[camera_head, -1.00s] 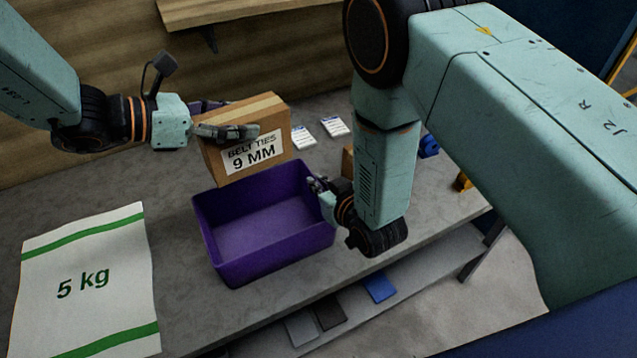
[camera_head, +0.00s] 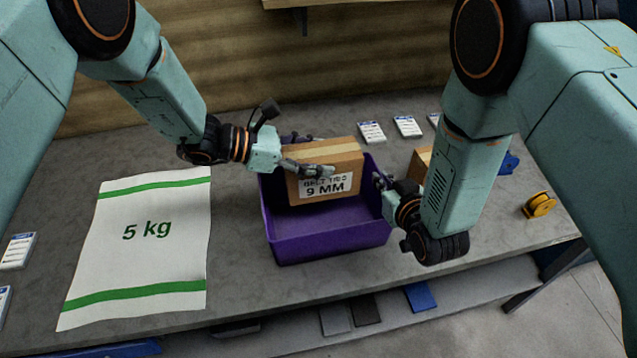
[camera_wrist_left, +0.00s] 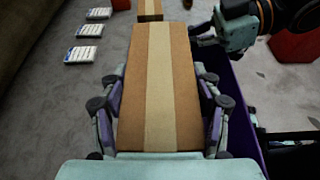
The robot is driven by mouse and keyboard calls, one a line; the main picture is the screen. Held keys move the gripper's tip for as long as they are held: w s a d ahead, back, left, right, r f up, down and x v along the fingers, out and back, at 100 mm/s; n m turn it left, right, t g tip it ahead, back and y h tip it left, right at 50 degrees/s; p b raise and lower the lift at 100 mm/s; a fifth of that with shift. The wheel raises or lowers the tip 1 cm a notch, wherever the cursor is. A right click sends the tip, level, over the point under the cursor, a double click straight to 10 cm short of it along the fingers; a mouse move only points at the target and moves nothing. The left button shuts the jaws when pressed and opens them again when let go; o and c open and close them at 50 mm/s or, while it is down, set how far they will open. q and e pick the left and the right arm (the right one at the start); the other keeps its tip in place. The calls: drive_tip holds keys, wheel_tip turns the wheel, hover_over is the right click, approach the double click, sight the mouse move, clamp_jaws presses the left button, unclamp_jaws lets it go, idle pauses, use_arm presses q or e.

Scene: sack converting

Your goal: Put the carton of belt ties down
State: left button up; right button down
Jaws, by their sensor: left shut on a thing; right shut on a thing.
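The carton of belt ties (camera_head: 330,187) is a brown box with a tan tape strip and a white label reading "9 MM". My left gripper (camera_head: 306,160) is shut on it, with a finger along each side; the carton fills the middle of the left wrist view (camera_wrist_left: 160,90). The carton is over or partly inside the purple bin (camera_head: 325,245), towards its back; its lower edge appears below the bin's far rim. Whether it touches the bin floor I cannot tell. My right gripper (camera_head: 383,185) is shut on the bin's right wall.
A white sack marked "5 kg" (camera_head: 150,240) lies flat on the grey bench left of the bin. Small white label cards (camera_head: 371,132) lie behind. Another small carton (camera_head: 420,163) and a yellow spool (camera_head: 539,204) are to the right. A shelf with flat pads runs below.

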use_arm(q)
drive_tip(key=shift+w+f, duration=0.1)
drive_tip(key=shift+f, duration=2.45)
drive_tip(key=shift+f, duration=0.6)
drive_tip(key=o, duration=1.2)
drive_tip(key=shift+o, duration=0.2)
drive_tip(key=shift+r, duration=0.3)
drive_tip(key=v, duration=1.2)
drive_tip(key=shift+a+r, duration=0.1)
drive_tip(key=shift+r, duration=0.15)
